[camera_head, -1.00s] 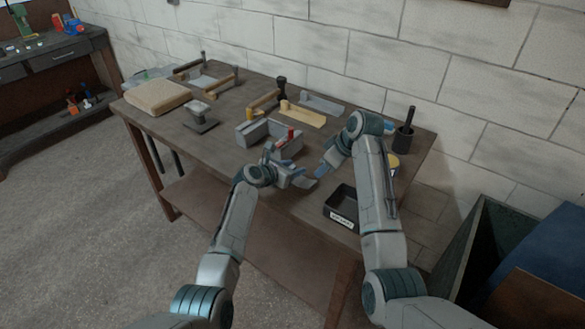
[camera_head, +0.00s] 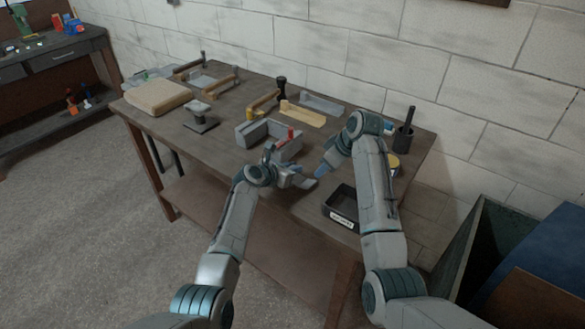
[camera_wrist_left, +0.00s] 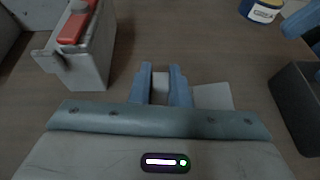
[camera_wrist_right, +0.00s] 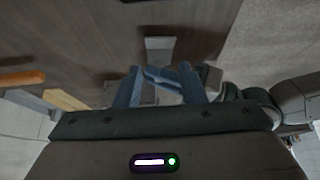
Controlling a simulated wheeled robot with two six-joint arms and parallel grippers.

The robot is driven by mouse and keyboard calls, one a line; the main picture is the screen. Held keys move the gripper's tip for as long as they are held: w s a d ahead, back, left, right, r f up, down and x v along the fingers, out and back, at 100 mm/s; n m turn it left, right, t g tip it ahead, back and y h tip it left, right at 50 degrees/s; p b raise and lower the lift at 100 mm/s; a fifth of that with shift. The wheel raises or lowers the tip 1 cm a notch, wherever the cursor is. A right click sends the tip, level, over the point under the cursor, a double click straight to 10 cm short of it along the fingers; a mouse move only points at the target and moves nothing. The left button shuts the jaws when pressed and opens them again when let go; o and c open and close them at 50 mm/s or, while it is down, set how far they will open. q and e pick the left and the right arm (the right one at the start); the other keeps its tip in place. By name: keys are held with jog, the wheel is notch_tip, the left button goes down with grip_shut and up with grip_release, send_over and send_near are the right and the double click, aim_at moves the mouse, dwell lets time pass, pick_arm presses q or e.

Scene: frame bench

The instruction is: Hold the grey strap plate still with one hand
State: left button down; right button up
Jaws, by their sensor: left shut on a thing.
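The grey strap plate (camera_head: 309,183) is a small flat light-grey piece near the front edge of the bench. My left gripper (camera_head: 297,180) is shut on it; in the left wrist view the plate (camera_wrist_left: 213,97) sticks out to the right of the blue fingers (camera_wrist_left: 160,75). In the right wrist view the plate (camera_wrist_right: 160,44) shows beyond the left fingers. My right gripper (camera_head: 322,171) hangs just above and behind the plate. Its fingers (camera_wrist_right: 160,75) are apart, with the left gripper's fingers seen between them. I cannot tell if they touch the plate.
A grey fixture (camera_head: 246,133) with a red part (camera_head: 290,133) stands behind my left gripper. A black labelled tray (camera_head: 340,205) lies at the front right. Wooden pieces (camera_head: 303,114) lie at the back.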

jog(key=shift+a, duration=0.1)
jog(key=c, duration=0.5)
jog(key=shift+w+a+r+m, duration=0.1)
jog(key=shift+w+a+m, duration=0.15)
jog(key=shift+m, duration=0.25)
grip_shut()
jog(key=shift+w+a+f+m+t+h, duration=0.2)
jog(key=shift+a+f+m+h, duration=0.3)
jog(key=shift+f+m, duration=0.4)
jog(key=shift+w+a+f+m+t+h, duration=0.1)
jog(key=shift+w+a+f+m+h, duration=0.3)
jog(key=shift+f+m, duration=0.45)
jog(key=shift+w+a+f+m+t+h, duration=0.1)
jog(key=shift+w+a+f+m+h, duration=0.1)
jog(key=shift+a+f+m+h, duration=0.55)
jog(key=shift+d+f+y, duration=0.2)
jog(key=shift+f+y, duration=0.05)
